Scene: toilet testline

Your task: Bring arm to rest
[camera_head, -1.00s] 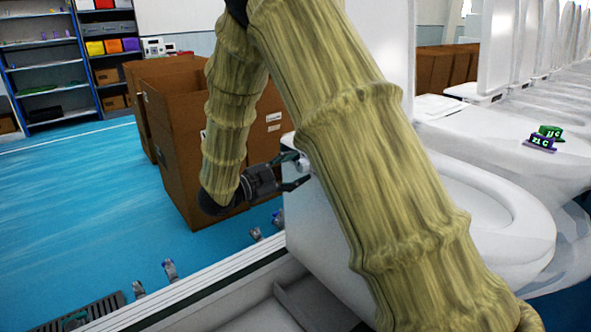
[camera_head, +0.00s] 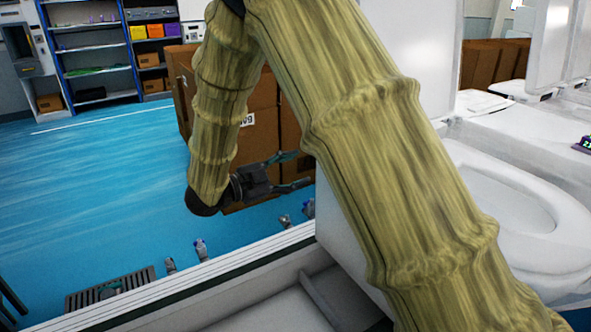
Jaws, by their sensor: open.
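My arm, in a wrinkled yellow-green sleeve, runs from the lower right up to the top middle and folds back down on the left. My gripper (camera_head: 308,170) is at the end of the folded part, dark grey, pointing right. Its two fingers are apart and I see nothing between them. It hangs in front of the brown cardboard boxes, to the left of the white toilet. Part of the upper fingertip is close to the edge of the near arm link in the picture.
A white toilet (camera_head: 545,262) stands at right, with another behind it. Cardboard boxes (camera_head: 262,125) stand behind my gripper. A white rail (camera_head: 200,282) crosses below, with small bottles (camera_head: 201,250) beyond it. Shelves (camera_head: 95,60) stand at the back. The blue floor (camera_head: 90,190) at left is clear.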

